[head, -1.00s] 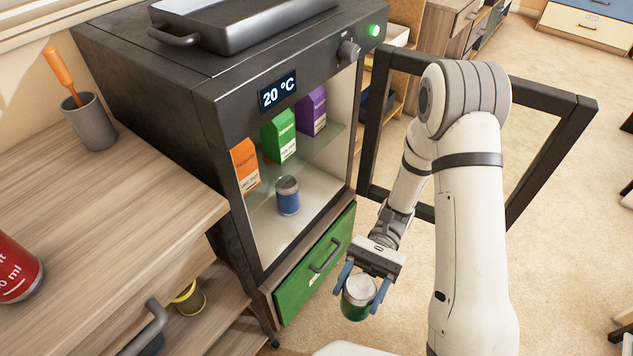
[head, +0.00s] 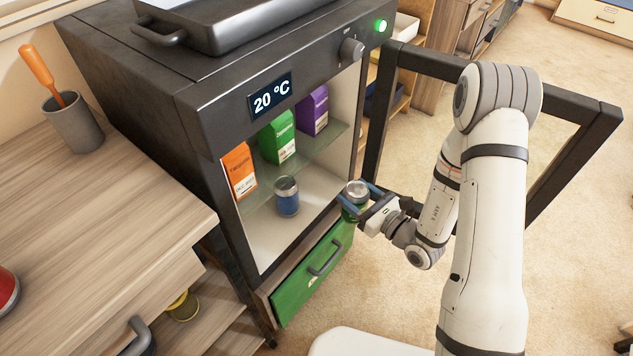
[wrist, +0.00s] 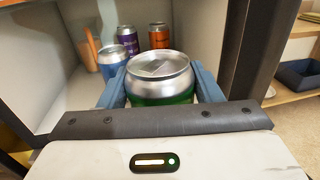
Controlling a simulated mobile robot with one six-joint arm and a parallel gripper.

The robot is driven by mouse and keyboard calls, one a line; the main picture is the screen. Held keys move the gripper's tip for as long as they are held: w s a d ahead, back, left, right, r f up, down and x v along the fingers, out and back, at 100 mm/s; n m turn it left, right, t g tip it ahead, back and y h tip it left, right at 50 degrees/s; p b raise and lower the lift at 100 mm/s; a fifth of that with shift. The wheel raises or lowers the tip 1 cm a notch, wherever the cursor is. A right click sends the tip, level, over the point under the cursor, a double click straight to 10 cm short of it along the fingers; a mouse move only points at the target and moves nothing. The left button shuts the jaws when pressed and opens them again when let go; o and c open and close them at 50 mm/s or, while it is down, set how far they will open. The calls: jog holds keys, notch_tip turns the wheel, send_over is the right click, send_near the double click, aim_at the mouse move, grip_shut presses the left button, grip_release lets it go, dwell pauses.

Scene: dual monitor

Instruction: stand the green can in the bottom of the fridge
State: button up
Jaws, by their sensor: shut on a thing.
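The green can (head: 357,188) has a silver top and stands upright between the blue fingers of my gripper (head: 358,200), which is shut on it. The wrist view shows the can (wrist: 160,78) close up, with one finger on each side. The black fridge (head: 215,130) is open at the front. The can is at the right side of its opening, above the green drawer; I cannot tell whether it is past the front edge. A blue can (head: 287,196) stands on the fridge bottom (head: 275,235), left of my gripper.
A glass shelf above the bottom holds orange (head: 239,171), green (head: 278,138) and purple (head: 315,110) cartons. The wrist view shows a purple can (wrist: 127,40) and an orange can (wrist: 158,36) farther in. The open door (head: 575,145) stands right, behind my arm. The fridge bottom's front left is clear.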

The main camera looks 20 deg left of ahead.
jog(key=shift+w+f, duration=0.1)
jog(key=shift+w, duration=0.25)
jog(key=f+b+x, duration=0.1)
jog(key=b+x, duration=0.1)
jog(key=x, duration=0.6)
jog(key=f+b+x, duration=0.2)
jog(key=b+x, duration=0.1)
jog(key=x, duration=0.6)
jog(key=shift+w+f+t, duration=0.15)
jog(key=shift+w+t, duration=0.15)
jog(key=shift+w, duration=0.1)
jog(key=shift+f+b, duration=0.15)
jog(key=shift+b, duration=0.15)
jog(key=o, duration=1.3)
